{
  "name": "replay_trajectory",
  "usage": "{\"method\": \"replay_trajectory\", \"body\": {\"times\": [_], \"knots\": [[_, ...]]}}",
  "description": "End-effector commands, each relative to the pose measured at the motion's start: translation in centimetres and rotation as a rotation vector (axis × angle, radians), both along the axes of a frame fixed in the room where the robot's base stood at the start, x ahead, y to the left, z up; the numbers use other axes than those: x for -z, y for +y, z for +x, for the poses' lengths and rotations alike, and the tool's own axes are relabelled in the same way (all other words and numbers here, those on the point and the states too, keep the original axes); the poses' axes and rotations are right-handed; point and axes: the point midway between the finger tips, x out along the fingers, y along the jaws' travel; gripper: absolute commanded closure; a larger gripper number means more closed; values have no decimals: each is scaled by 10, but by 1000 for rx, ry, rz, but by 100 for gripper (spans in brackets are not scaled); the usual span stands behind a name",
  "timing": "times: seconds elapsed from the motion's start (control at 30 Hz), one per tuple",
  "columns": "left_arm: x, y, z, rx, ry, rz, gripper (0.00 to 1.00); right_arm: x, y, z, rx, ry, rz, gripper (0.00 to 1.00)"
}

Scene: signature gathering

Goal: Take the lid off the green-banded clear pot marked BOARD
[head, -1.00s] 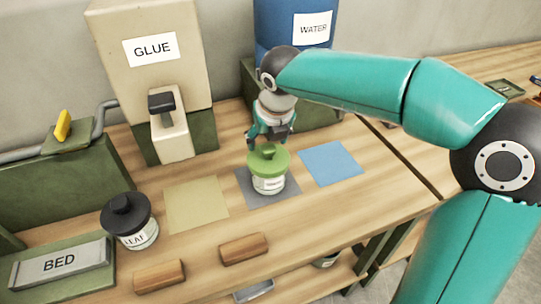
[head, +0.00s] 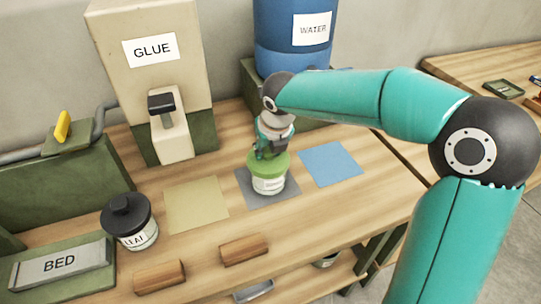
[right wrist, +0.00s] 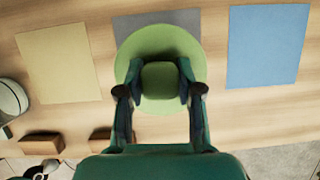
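The clear pot (head: 269,186) stands upright on the grey mat, with its green lid (head: 281,166) on. Its white label is too small to read surely. In the right wrist view the round lid (right wrist: 130,72) and its central knob (right wrist: 160,80) show from above, hiding the pot's body. My right gripper (head: 268,150) is at the lid, pointing down. Its two fingers (right wrist: 160,92) are on either side of the knob, spread, with a gap visible at least on the left. My left gripper is not in view.
A jar marked LEAF (head: 127,220) with a dark lid stands left. Yellow (head: 196,204) and blue (head: 330,163) mats flank the grey mat (head: 246,193). Wooden blocks (head: 243,250) lie near the front edge. The GLUE dispenser (head: 150,60) and WATER barrel (head: 280,45) stand behind.

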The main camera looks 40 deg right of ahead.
Motion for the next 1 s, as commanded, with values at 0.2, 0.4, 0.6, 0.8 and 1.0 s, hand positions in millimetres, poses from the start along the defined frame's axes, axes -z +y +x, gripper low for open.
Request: {"method": "replay_trajectory", "body": {"times": [0.2,0.4,0.6,0.8,1.0], "knots": [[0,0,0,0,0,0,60,0,0,0,0,-1,0,89],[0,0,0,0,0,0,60,-2,0,0,1,-1,0,89],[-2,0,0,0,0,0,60,-15,0,0,2,-3,0,89],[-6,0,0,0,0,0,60,-47,0,1,2,-5,1,89],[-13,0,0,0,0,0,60,-103,0,1,1,-9,1,89]]}}
